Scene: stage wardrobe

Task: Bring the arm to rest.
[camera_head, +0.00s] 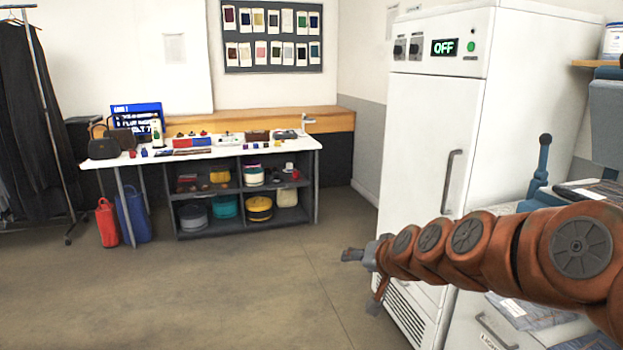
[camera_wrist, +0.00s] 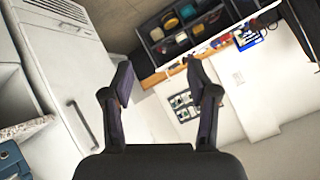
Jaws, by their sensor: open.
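My arm (camera_head: 480,245) is orange-brown and reaches in from the right edge of the head view, stretched out in front of the white cabinet. My gripper (camera_head: 362,268) is at its left end, in the air over the floor. In the wrist view my gripper (camera_wrist: 162,88) has its two dark fingers spread apart with nothing between them. The wrist picture is tilted, with the far wall and shelf beyond the fingers.
A tall white cabinet (camera_head: 420,150) with an "OFF" display stands close behind the arm. A drawer unit (camera_head: 470,325) is below the arm at the right. A white table (camera_head: 225,150) with shelves stands at the back. Open floor (camera_head: 240,290) lies left of the gripper.

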